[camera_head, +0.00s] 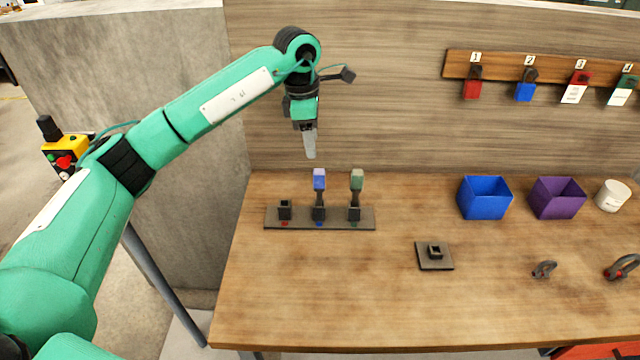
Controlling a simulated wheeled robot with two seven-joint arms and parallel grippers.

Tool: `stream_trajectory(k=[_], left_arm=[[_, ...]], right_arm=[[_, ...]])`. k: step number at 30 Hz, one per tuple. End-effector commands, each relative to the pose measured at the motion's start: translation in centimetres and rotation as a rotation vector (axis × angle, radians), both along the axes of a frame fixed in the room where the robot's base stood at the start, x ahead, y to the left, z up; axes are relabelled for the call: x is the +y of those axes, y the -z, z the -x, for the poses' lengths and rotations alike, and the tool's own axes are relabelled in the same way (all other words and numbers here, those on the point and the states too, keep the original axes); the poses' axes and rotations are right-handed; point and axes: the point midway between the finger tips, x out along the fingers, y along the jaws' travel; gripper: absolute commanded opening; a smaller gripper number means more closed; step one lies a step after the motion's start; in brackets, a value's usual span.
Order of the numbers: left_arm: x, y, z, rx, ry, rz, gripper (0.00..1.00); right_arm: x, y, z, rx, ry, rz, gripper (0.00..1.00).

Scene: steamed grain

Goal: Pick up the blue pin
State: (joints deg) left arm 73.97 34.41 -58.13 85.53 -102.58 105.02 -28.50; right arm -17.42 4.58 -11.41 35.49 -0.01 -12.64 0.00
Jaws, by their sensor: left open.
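The blue pin (319,180) stands upright in the middle socket of a grey rack (270,219) on the left part of the table. A green pin (357,181) stands to its right in the same rack. The rack's left socket, with a red mark, holds no pin. My left gripper (310,155) is open and empty, pointing down above and slightly left of the blue pin, clear of it. Its fingers are seen nearly edge-on. My right gripper is not in view.
A small square base (434,262) with a socket sits right of the rack. A blue bin (484,198), a purple bin (556,198) and a white cup (612,195) stand at the back right. Padlocks hang on a wooden board (456,66). The front left table area is clear.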

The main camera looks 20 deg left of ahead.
Motion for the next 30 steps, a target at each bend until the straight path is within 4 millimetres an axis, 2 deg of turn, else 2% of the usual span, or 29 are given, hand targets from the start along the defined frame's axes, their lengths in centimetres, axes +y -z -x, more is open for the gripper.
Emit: stream_trajectory(k=[6, 14, 19, 24, 30], left_arm=[[-0.5, 3.6, -0.1, 0.003, 0.001, 0.003, 0.51], [-1.0, 5.3, 0.0, 0.003, 0.001, 0.004, 0.51], [-1.8, 7.3, 0.3, 0.004, 0.001, 0.005, 0.51], [-1.9, 9.4, 0.1, 0.001, -0.001, 0.004, 0.51], [-2.0, 9.8, 0.1, -0.001, 0.0, 0.005, 0.51]], right_arm=[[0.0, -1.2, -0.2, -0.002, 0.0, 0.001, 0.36], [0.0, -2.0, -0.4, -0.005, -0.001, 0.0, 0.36], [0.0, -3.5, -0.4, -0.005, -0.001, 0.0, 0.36], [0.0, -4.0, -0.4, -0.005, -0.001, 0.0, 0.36], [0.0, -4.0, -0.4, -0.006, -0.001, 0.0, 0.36]])
